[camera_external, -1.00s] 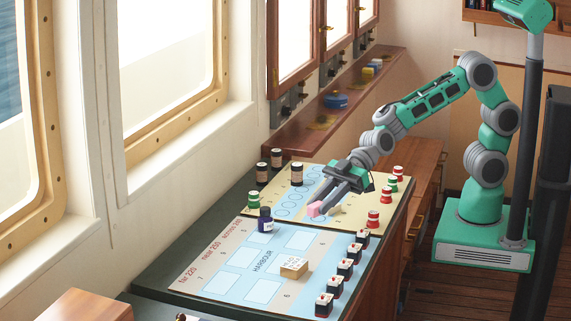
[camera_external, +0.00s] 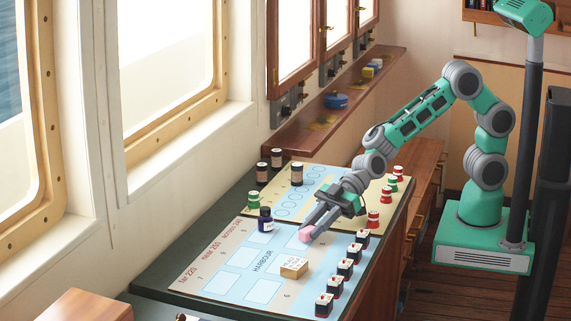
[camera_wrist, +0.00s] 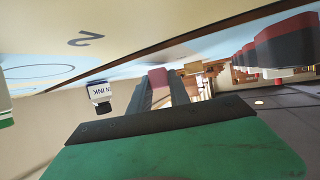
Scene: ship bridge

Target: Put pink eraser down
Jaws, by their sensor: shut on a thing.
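The pink eraser (camera_external: 305,235) is between the tips of my gripper (camera_external: 310,232), over the near edge of the light blue harbour chart (camera_external: 215,262), near its top side in the outside view. My gripper is shut on it. In the wrist view the pink eraser (camera_wrist: 158,78) shows between the far ends of the two grey fingers (camera_wrist: 160,92). I cannot tell whether the eraser touches the chart or hangs just above it.
A dark blue ink bottle (camera_external: 265,219) stands left of the eraser. A cream block (camera_external: 293,267) lies below it on the chart. Several black, white and red pieces (camera_external: 345,268) line the chart's right side. Red pieces (camera_external: 373,219) stand on the yellow chart (camera_external: 340,215).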

